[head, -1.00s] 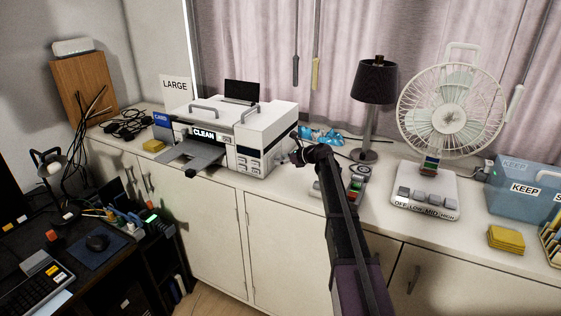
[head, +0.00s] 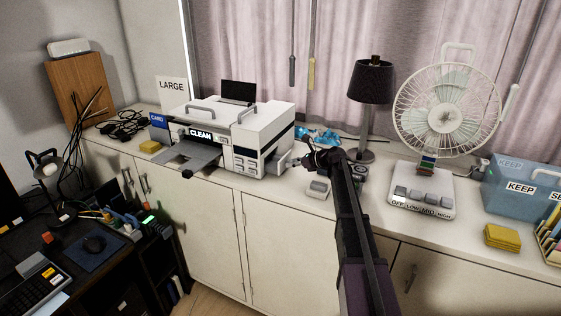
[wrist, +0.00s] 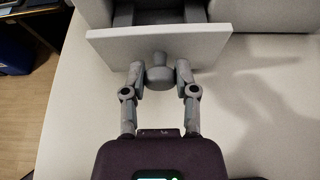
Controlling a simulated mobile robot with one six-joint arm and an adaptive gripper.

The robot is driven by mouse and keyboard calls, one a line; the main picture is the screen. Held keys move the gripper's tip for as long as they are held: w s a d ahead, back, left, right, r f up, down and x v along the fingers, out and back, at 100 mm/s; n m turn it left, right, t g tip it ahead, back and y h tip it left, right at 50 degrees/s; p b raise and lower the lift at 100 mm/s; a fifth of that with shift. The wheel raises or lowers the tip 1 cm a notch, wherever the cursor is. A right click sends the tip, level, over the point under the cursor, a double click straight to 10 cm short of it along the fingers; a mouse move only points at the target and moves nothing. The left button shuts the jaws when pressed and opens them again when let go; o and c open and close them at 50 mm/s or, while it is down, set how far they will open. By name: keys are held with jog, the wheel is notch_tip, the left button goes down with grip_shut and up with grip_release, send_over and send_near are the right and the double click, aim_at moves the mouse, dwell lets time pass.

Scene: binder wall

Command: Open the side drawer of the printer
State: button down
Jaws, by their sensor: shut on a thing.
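The white printer (head: 235,130) stands on the counter, labelled CLEAN on its front. Its side drawer (head: 283,161) sticks out from the right side, partly open. In the wrist view the drawer's pale front panel (wrist: 160,44) stands away from the printer's body, with a dark gap behind it. A grey knob (wrist: 160,74) projects from the panel's middle. My gripper (wrist: 160,77) is shut on the knob, one finger on each side. In the head view my gripper (head: 304,160) is small and dark at the printer's right, so its fingers are hard to make out there.
A small grey device (head: 318,188) sits on the counter close to my arm. A black lamp (head: 371,85) and a fan (head: 440,115) stand further right. Blue crumpled stuff (head: 320,136) lies behind my gripper. Bare counter shows at the drawer's front.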

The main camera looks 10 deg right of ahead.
jog(key=s+d, duration=0.2)
jog(key=d, duration=0.1)
jog(key=shift+s+d, duration=0.15)
jog(key=shift+d, duration=0.15)
jog(key=shift+c, duration=1.9)
grip_release()
